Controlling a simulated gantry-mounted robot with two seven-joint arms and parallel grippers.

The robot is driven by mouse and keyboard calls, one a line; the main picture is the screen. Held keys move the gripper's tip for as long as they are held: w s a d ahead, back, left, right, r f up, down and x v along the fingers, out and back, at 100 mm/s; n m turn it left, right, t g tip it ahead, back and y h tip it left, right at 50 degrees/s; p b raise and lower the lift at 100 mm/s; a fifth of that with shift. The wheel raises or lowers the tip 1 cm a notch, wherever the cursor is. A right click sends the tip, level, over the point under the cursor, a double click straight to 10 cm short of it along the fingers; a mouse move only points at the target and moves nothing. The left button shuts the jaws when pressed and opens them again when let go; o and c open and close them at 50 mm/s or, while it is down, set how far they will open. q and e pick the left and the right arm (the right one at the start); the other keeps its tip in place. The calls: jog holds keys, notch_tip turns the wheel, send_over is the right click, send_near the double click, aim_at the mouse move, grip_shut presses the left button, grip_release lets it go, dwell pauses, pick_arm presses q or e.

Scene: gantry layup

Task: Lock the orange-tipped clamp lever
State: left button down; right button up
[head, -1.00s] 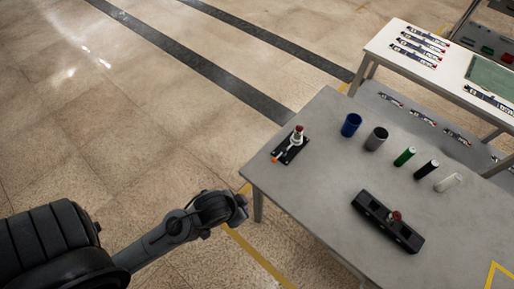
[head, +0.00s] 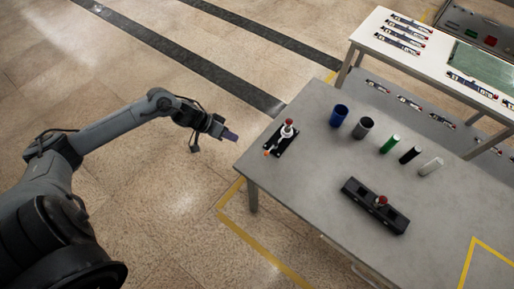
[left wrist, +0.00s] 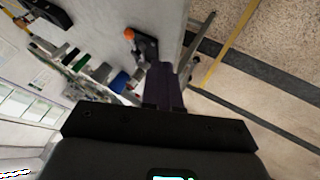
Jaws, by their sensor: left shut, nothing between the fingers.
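The clamp (head: 283,138) stands on a black base near the left corner of the grey table, with a red-topped white upright part. Its orange lever tip (head: 266,153) points to the front left, low near the table top. The orange tip also shows in the left wrist view (left wrist: 129,34). My left gripper (head: 231,136) is shut and empty, left of the table's edge and apart from the clamp. In the left wrist view its dark fingers (left wrist: 163,85) point towards the clamp base. My right gripper is not in view.
On the grey table (head: 310,190) stand a blue cup (head: 339,115), a grey cup (head: 363,128) and green, black and white cylinders. A black block fixture (head: 375,205) lies nearer the front. A white table (head: 430,62) with parts stands behind. Floor left of the table is clear.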

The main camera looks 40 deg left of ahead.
aim_at(271, 148)
pick_arm(q)
jog(key=shift+a+r, duration=0.1)
jog(key=shift+a, duration=0.1)
jog(key=b+x, duration=0.2)
jog(key=x, duration=0.8)
jog(key=shift+d+b, duration=0.15)
jog(key=shift+b, duration=0.15)
jog(key=shift+w+d+r, duration=0.1)
jog(key=shift+d+r, duration=0.05)
jog(key=shift+d, duration=0.95)
jog(key=shift+w+d+r, duration=0.1)
jog(key=shift+d, duration=0.7)
